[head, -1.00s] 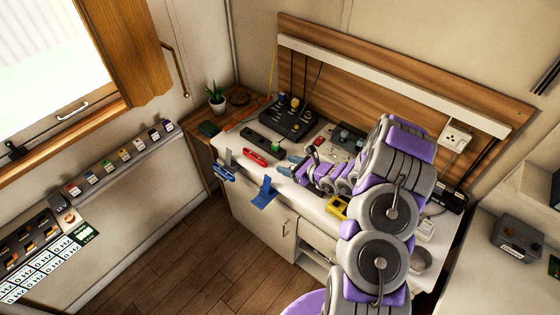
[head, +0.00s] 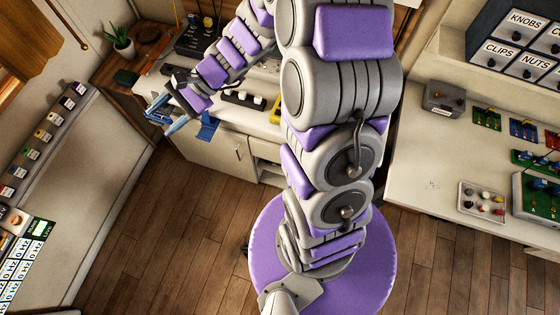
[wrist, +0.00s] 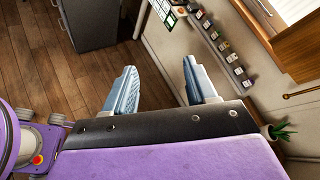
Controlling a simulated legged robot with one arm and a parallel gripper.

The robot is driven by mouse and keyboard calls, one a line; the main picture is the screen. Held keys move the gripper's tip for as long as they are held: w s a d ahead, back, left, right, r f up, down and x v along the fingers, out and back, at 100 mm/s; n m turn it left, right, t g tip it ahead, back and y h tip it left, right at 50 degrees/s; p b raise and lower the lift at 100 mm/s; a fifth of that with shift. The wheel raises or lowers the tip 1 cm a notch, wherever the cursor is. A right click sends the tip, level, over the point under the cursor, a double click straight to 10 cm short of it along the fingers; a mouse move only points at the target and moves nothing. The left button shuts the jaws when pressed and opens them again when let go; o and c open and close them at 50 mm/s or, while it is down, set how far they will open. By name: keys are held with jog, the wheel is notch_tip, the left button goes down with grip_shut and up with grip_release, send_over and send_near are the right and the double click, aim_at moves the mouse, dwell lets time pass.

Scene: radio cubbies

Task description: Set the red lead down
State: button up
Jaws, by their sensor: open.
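My gripper (head: 169,115) is at the left front end of the workbench (head: 228,112), its jaws apart. The wrist view shows my gripper (wrist: 160,78) open, with two pale blue fingers and nothing between them, only floor and wall beyond. I cannot make out a red lead in either current view. My arm covers much of the bench top. A blue flap (head: 207,127) hangs at the bench's front edge, just right of my gripper.
A plant (head: 119,38) stands behind the bench's left end. A strip of small labelled blocks (head: 41,136) runs along the left wall. A counter at right holds a grey box (head: 443,97) and boards (head: 540,200). The wooden floor (head: 160,225) is clear.

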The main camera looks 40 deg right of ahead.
jog(key=s+d+r+n+g+h, duration=0.1)
jog(key=s+r+n+g+h, duration=0.2)
jog(key=s, duration=0.5)
jog(key=s+r+n+g+h, duration=0.1)
jog(key=s+n+h, duration=0.1)
jog(key=s+n, duration=0.5)
jog(key=s+d+r+n+h, duration=0.1)
jog(key=s+d+n+h, duration=0.1)
jog(key=s+d+h, duration=0.5)
jog(key=s+d, duration=0.5)
jog(key=shift+s+d+r+n+t+h, duration=0.2)
jog(key=shift+s+r+n+t+h, duration=0.05)
jog(key=shift+s+n+t+h, duration=0.05)
